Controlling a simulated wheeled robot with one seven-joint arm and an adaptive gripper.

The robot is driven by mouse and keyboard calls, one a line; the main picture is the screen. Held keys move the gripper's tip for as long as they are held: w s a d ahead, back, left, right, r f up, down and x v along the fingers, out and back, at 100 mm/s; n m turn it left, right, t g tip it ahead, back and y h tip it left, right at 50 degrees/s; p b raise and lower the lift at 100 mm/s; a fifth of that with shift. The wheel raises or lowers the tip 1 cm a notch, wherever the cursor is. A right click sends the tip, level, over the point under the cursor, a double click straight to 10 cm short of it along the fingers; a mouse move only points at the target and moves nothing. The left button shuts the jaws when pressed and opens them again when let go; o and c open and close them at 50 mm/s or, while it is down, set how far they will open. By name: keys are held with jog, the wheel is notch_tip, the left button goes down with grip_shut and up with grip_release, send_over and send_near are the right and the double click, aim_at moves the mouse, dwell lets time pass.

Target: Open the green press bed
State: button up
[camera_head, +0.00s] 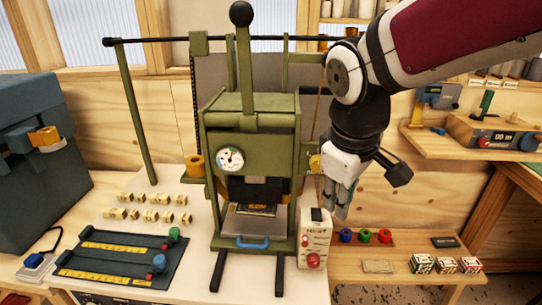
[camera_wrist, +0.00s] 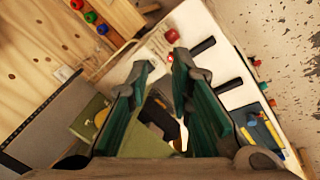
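The green press (camera_head: 253,110) stands upright on the bench in the head view, with a round gauge and a long lever with a black ball on top. Its bed (camera_head: 238,222) sits low in the frame, with a blue handle (camera_head: 252,243) on the front edge. A dark plate with yellow marks lies on the bed. My gripper (camera_head: 338,205) hangs to the right of the press, apart from the blue handle. In the wrist view my gripper (camera_wrist: 163,68) has its fingers spread with nothing held. Part of the green press (camera_wrist: 92,115) shows behind the fingers there.
A control box (camera_head: 314,240) with a red knob stands right of the press, below my gripper. Two black feet (camera_head: 219,270) extend forward. A black slide fixture (camera_head: 115,260) and several small yellow blocks lie left. Colored rings (camera_head: 365,236) sit right. Bench in front of the bed is clear.

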jog(key=w+a+f+n, duration=0.5)
jog(key=w+a+f, duration=0.15)
jog(key=a, duration=0.25)
jog(key=n+g+y, duration=0.1)
jog(key=n, duration=0.3)
send_near(256, 245)
jog(key=f, duration=0.2)
jog(key=w+f, duration=0.1)
jog(key=f, duration=0.5)
jog(key=shift+w, duration=0.3)
grip_shut()
